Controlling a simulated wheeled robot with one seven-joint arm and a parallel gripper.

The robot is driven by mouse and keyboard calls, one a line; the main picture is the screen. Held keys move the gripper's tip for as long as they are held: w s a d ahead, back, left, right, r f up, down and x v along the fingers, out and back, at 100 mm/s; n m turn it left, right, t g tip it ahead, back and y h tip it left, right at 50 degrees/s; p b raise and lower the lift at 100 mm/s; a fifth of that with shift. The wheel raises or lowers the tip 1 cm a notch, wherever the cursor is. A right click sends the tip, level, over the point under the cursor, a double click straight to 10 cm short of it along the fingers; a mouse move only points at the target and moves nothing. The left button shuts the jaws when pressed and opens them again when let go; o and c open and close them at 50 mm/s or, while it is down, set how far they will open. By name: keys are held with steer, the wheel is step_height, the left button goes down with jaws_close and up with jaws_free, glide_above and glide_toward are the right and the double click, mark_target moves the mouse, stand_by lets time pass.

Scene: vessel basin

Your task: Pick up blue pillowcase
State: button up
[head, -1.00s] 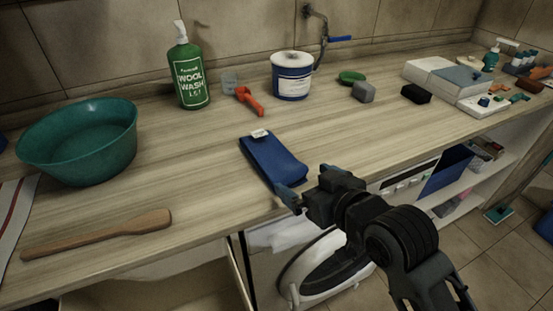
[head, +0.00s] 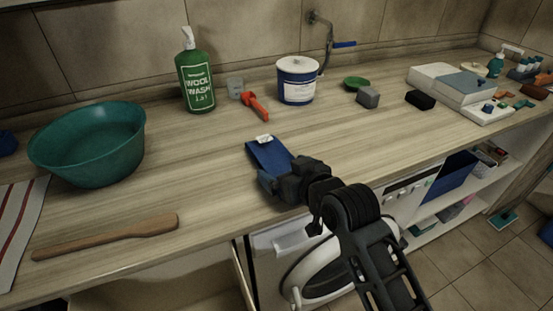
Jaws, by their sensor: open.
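The blue pillowcase (head: 267,153) lies folded on the wooden counter near its front edge, with a small white tag at its far end. My gripper (head: 270,182) is open and reaches over the near part of the pillowcase. The gripper body hides the near end of the cloth. I cannot tell whether the fingers touch it.
On the counter (head: 215,150) stand a teal basin (head: 88,150), a wooden paddle (head: 110,236), a green wool wash bottle (head: 195,80), an orange-red tool (head: 256,106), a white-blue tub (head: 297,85) and a grey block (head: 368,98). A washing machine (head: 315,262) is below.

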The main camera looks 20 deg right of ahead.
steer(key=c, duration=0.9)
steer(key=shift+r, duration=0.2)
